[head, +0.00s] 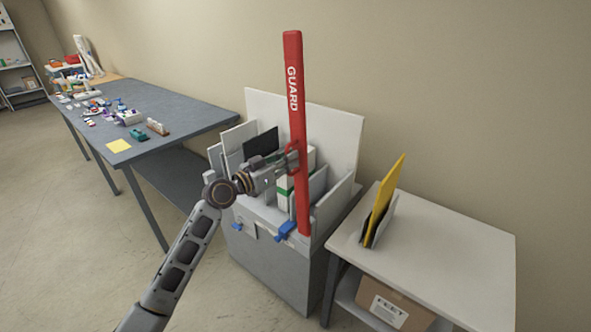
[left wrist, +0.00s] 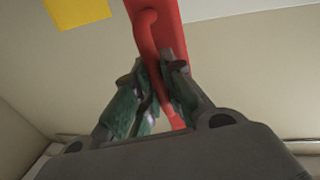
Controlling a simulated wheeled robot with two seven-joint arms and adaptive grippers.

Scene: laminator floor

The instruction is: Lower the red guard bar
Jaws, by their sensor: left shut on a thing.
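The red guard bar (head: 295,90), marked GUARD, stands nearly upright in front of the laminator (head: 280,268), leaning slightly, with its lower end at the machine's front right. My left gripper (head: 291,160) is at the bar's middle, where a red handle sticks out. In the left wrist view the gripper's green-grey fingers (left wrist: 160,90) are shut around the red handle (left wrist: 147,35), with the red bar (left wrist: 172,20) behind it. The fingers hide part of the handle. My right gripper is not in view.
Blue latches (head: 287,231) sit on the machine's front. A white side table (head: 455,245) at right holds a yellow sheet (head: 383,205) in a stand, with a cardboard box (head: 395,305) below. A grey workbench (head: 190,115) with small items stands at left. Open floor lies in front.

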